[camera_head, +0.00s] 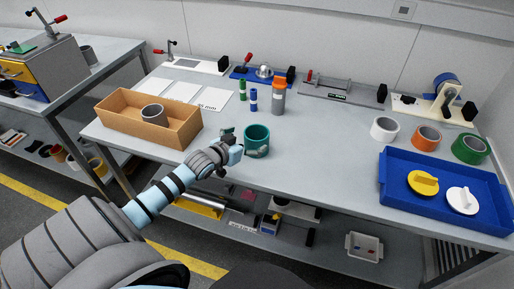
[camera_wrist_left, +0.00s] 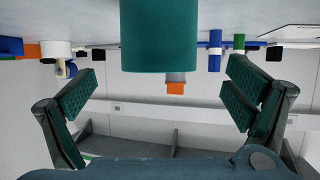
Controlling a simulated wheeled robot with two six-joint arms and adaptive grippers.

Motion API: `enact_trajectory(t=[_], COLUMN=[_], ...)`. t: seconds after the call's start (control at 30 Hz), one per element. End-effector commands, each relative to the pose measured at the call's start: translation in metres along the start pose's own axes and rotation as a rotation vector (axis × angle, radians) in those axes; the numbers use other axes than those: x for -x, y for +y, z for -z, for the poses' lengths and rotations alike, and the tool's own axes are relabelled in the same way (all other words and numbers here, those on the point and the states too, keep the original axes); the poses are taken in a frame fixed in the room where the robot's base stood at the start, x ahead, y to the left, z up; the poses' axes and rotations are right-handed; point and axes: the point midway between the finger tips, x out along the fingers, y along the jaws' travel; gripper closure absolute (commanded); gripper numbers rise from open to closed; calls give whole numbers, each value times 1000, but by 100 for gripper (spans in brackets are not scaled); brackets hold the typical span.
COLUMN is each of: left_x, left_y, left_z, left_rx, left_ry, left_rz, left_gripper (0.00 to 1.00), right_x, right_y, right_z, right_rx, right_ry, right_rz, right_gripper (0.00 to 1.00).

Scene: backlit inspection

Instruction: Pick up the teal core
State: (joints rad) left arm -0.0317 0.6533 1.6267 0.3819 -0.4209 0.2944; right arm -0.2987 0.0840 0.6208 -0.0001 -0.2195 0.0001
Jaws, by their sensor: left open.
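The teal core (camera_head: 257,136) stands upright on the workbench near its front edge, just right of my left gripper (camera_head: 240,147). In the left wrist view, which is upside down, the teal core (camera_wrist_left: 160,38) hangs from the top centre. There my left gripper (camera_wrist_left: 162,88) is open, with one padded finger on each side of the core and clear space on both sides. Nothing is held. The core's far side is hidden. My right gripper is not in view.
A cardboard box (camera_head: 118,119) with a grey core (camera_head: 153,113) stands to the left. Green, blue and orange-capped cylinders (camera_head: 278,98) stand behind. White (camera_head: 384,129), orange (camera_head: 426,137) and green (camera_head: 470,149) cores and a blue tray (camera_head: 393,190) are right.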

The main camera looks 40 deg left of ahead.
Motion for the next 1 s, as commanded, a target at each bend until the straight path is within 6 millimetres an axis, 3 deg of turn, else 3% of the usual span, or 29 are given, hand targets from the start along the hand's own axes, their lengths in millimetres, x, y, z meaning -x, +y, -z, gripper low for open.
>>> enact_trajectory(t=[0.3, 0.53, 0.87, 1.0], left_x=[-53, -54, -54, -54], left_y=[0, 0, 0, 0], left_z=[6, 9, 9, 9], left_rx=[3, -1, -1, -1], left_ry=[0, -1, -1, 0], left_rz=[0, -1, 0, 0], left_gripper=[3, 3, 56, 58], right_x=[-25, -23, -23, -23], right_y=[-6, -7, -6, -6], right_z=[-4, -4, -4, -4], right_rx=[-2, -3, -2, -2], right_ry=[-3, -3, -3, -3], right_rz=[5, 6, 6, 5], right_gripper=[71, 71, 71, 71])
